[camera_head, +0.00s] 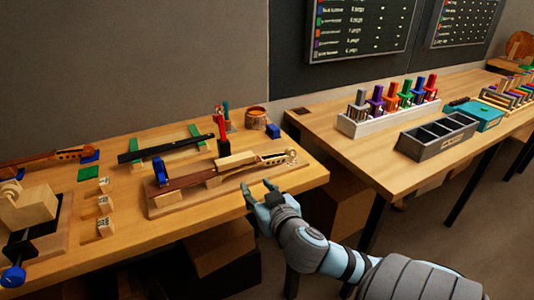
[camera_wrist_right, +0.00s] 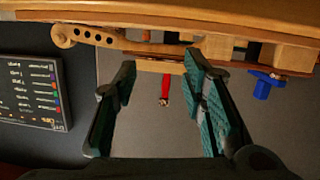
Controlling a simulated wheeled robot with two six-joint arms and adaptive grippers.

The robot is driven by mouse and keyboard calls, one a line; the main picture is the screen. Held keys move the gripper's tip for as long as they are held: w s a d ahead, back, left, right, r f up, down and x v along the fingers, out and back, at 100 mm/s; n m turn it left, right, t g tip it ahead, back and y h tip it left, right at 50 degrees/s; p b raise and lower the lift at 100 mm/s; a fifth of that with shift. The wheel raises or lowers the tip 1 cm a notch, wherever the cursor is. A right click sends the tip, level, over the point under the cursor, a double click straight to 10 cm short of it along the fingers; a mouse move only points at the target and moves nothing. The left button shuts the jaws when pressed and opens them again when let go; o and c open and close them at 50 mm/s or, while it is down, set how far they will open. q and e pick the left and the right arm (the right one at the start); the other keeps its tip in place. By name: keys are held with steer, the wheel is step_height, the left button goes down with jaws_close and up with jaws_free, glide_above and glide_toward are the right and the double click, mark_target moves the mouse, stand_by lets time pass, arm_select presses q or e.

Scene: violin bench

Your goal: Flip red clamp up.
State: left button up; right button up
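The red clamp (camera_head: 221,130) is at the back edge of the wooden fixture board (camera_head: 165,212), beside the violin neck (camera_head: 205,178), with its red part upright in the head view. The wrist view is inverted, and there the red clamp (camera_wrist_right: 165,90) hangs downward between my fingers, beyond them. My right gripper (camera_head: 257,188) is open and empty at the front right of the board, apart from the clamp. Its two teal-padded fingers (camera_wrist_right: 160,72) are spread wide in the wrist view. My left gripper is not in view.
A blue clamp (camera_head: 160,171) stands at the board's left end. Behind the board are a black fingerboard (camera_head: 150,150), a cork-coloured pot (camera_head: 255,118) and a small blue block (camera_head: 273,131). Small wooden blocks (camera_head: 105,205) lie left. A second table (camera_head: 370,155) stands right.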

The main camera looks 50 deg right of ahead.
step_height(320, 180, down, 13)
steer(key=s+n+g+p, duration=0.1)
steer(key=s+g, duration=0.1)
steer(key=g, duration=0.2)
steer(key=shift+s+d+y, duration=0.3)
steer(key=shift+s, duration=0.05)
steer(key=shift+r, duration=0.15)
